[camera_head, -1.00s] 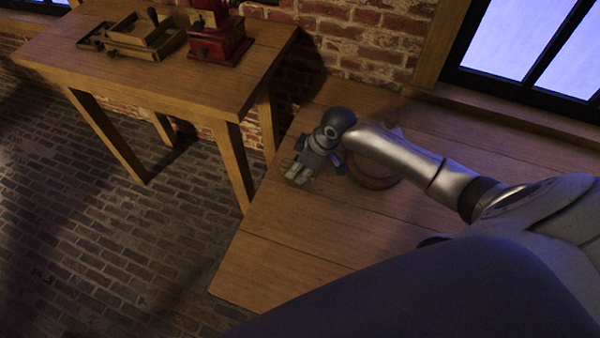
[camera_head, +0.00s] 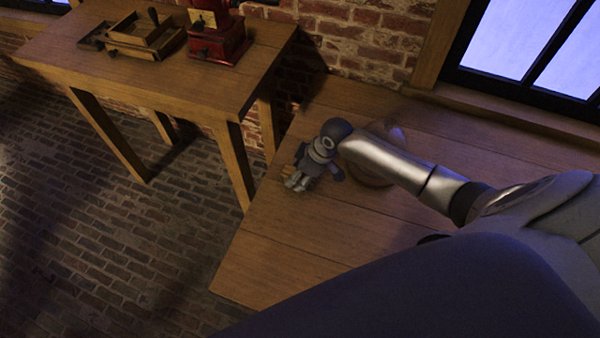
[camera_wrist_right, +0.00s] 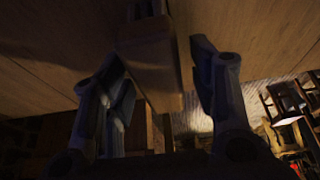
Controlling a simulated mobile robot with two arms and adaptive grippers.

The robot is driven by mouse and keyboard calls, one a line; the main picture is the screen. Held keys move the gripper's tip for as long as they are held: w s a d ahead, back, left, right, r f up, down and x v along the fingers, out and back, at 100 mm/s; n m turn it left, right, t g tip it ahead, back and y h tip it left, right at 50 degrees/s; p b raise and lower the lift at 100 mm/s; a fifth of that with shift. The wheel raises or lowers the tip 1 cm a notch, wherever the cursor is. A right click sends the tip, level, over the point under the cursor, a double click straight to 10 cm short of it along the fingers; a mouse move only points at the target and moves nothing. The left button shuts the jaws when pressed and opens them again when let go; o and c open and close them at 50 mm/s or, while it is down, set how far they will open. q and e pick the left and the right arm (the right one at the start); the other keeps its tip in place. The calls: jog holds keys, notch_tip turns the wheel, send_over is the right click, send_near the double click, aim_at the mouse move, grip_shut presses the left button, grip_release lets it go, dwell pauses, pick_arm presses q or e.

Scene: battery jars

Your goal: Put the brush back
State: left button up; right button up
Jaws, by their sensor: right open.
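My right gripper (camera_head: 306,178) hangs low over the wooden bench, its fingers pointing down and left. It also shows in the right wrist view (camera_wrist_right: 160,75), with its two fingers apart. A brown block-like piece (camera_wrist_right: 150,55), perhaps part of the brush, shows between the fingers there. A small wood-coloured bit (camera_head: 287,171) shows beside the gripper in the head view. The gripper and the dark picture hide most of it, so I cannot tell if the fingers touch it. My left gripper is out of view.
A round wooden object (camera_head: 372,180) stands on the bench (camera_head: 290,235), partly behind my right arm. A second table (camera_head: 215,95) at the left bears a red grinder (camera_head: 217,43) and a wooden tray (camera_head: 145,42). A brick wall and window stand behind.

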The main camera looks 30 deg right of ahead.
jog(key=v, duration=1.2)
jog(key=shift+r, duration=0.15)
